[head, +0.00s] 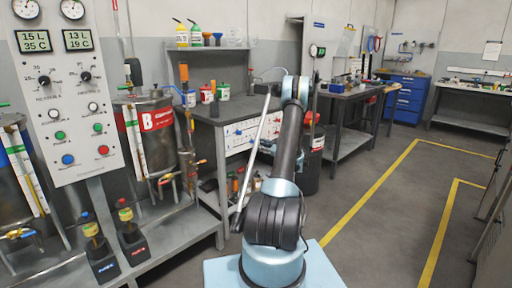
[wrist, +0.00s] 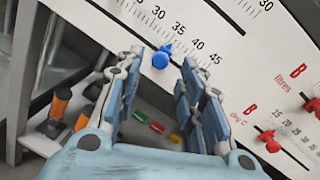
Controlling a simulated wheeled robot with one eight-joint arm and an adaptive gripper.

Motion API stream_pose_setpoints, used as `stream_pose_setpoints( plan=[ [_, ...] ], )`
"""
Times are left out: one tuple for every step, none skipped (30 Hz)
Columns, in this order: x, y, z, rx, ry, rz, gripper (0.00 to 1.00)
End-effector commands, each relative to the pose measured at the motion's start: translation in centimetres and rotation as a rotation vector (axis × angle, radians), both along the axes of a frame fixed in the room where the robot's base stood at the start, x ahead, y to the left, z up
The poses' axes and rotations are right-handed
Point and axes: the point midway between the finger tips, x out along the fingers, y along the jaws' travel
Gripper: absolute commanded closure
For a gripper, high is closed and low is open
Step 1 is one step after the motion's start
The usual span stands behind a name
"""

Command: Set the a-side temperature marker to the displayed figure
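The a-side temperature marker appears to be the blue knob (wrist: 160,58) on the white scale board (wrist: 110,12) in the wrist view. Its small pointer looks close to the 35 mark, but the tilted view leaves the exact reading uncertain. My gripper (wrist: 161,62) is open, with its fingertips on either side of the knob in the picture; I cannot tell whether they touch it. In the head view, the left display (head: 35,41) reads 15 L and 35 C. The right display (head: 77,40) reads 13 L and 19 C. The gripper is not clear there.
Red B-side markers (wrist: 270,142) sit on the board at the right in the wrist view. Orange-capped items (wrist: 60,103) stand below left. In the head view, the control panel (head: 75,165) and a B tank (head: 152,125) stand left; floor at right is clear.

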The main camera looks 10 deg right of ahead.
Motion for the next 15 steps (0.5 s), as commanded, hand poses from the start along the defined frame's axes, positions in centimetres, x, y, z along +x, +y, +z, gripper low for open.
stream_pose_setpoints(
  plan=[
    [0.6, 0.6, 0.0, 0.0, 0.0, 0.002, 0.64],
    [0.9, 0.9, 0.0, 0.0, 0.0, 0.003, 0.64],
    [1.3, 1.2, 0.0, 0.0, 0.0, 0.002, 0.64],
    [1.6, 1.4, 0.0, 0.0, 0.0, 0.002, 0.64],
    [1.8, 1.6, 0.0, 0.0, 0.0, 0.001, 0.64],
    [2.1, 1.8, 0.0, 0.0, 0.0, 0.001, 0.64],
    [2.3, 1.9, 0.0, 0.0, 0.0, 0.001, 0.64],
    [2.5, 2.1, 0.0, 0.0, 0.0, 0.001, 0.64],
    [2.6, 2.2, 0.0, 0.0, 0.0, 0.001, 0.64],
    [2.7, 2.3, 0.0, 0.0, 0.0, 0.001, 0.64],
    [2.8, 2.4, 0.0, 0.0, 0.0, 0.001, 0.64],
    [2.8, 2.4, 0.0, 0.0, 0.0, 0.001, 0.64],
    [2.9, 2.4, 0.0, 0.0, 0.0, 0.001, 0.64],
    [2.9, 2.4, 0.0, 0.0, 0.0, 0.001, 0.64],
    [2.9, 2.4, 0.0, 0.0, 0.0, 0.0, 0.64]
  ],
)
